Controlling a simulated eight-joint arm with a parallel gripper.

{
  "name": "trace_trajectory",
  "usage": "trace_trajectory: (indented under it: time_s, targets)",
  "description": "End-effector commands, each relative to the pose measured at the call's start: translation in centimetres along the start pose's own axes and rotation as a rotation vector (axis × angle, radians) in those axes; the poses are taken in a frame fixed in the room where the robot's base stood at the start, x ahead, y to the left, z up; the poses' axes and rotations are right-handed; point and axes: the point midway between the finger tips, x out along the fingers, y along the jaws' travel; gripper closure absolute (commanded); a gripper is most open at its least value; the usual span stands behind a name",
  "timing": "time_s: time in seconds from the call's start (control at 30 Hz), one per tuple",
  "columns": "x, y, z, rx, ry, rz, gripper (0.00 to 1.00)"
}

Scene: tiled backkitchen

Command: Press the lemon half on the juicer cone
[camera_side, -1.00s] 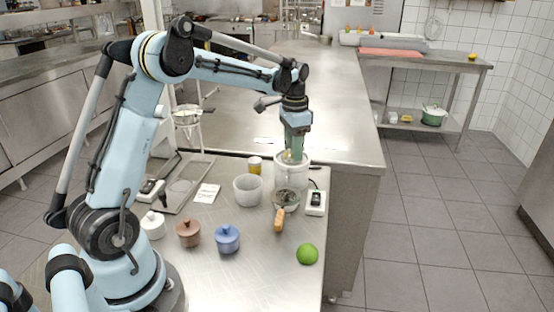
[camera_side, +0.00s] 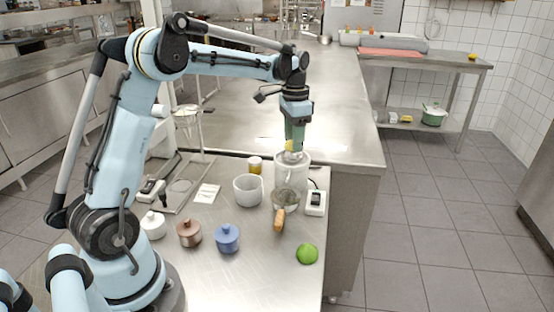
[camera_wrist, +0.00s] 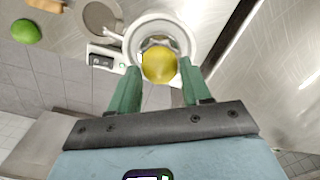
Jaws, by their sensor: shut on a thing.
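My gripper (camera_side: 295,143) is over the white juicer (camera_side: 292,176) with its green fingers pointing down. It is shut on the yellow lemon half (camera_side: 289,145), held just above the juicer's top. In the wrist view the lemon half (camera_wrist: 158,66) sits between the two fingertips, in front of the round juicer bowl (camera_wrist: 184,34). The lemon half hides much of the bowl's middle, and a grey ridged part of the cone shows beside it. I cannot tell whether the lemon half touches the cone.
A strainer with a wooden handle (camera_side: 280,221), a small scale-like device (camera_side: 315,202) and a white bowl (camera_side: 248,189) stand close by. A green lime (camera_side: 307,254) lies at the front right. Brown (camera_side: 189,233) and blue (camera_side: 228,239) lidded pots stand left.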

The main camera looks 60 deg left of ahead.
Motion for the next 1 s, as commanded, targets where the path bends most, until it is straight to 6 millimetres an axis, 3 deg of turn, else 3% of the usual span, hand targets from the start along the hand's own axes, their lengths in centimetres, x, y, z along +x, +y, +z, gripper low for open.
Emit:
trace_trajectory:
  time_s: [0.43, 1.0]
  targets:
    - [-3.1, 0.0, 0.0, 0.0, 0.0, 0.0, 0.74]
    - [-3.4, 0.0, 0.0, 0.0, 0.0, 0.0, 0.74]
